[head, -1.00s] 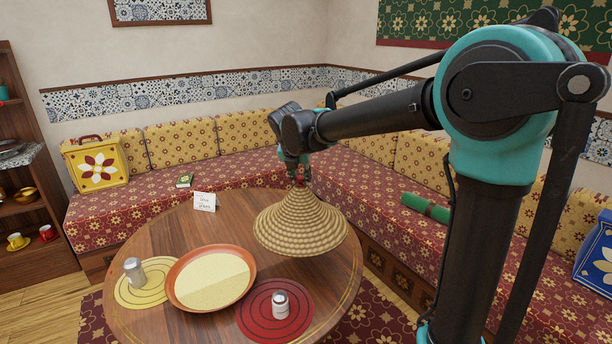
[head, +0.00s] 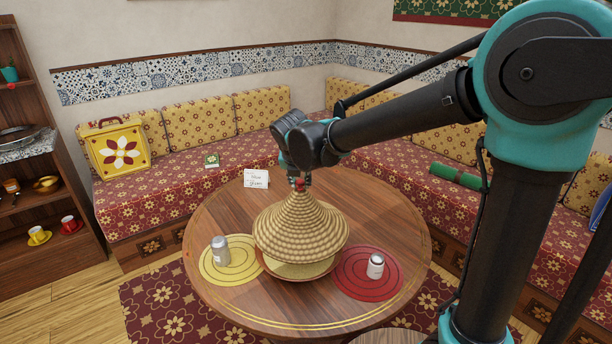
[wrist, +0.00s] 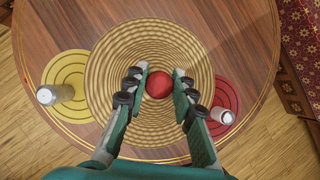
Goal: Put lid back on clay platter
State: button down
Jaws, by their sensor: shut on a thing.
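The cone-shaped woven straw lid (head: 300,225) has a red knob (wrist: 159,85) on top. My gripper (head: 299,182) is shut on this knob, with one finger on each side of it in the wrist view (wrist: 158,88). The lid is upright above the clay platter (head: 298,277) and covers most of it. Only the platter's front rim and a strip of its pale inside show below the lid. I cannot tell whether the lid touches the platter. In the wrist view the lid hides nearly all of the platter.
A grey shaker (head: 219,250) stands on the yellow mat (head: 243,273) to the left. A white jar (head: 375,266) stands on the red mat (head: 368,288) to the right. A white card (head: 256,178) stands at the back of the round wooden table (head: 205,212). Patterned benches line the walls.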

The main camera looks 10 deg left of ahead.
aim_at(298, 201)
jog(key=shift+s+a+f, duration=0.25)
jog(key=shift+a+f, duration=0.05)
jog(key=shift+f, duration=3.4)
jog(key=c, duration=1.2)
grip_release()
jog(key=shift+o, duration=0.5)
jog(key=o, duration=0.4)
jog(key=shift+r, duration=0.1)
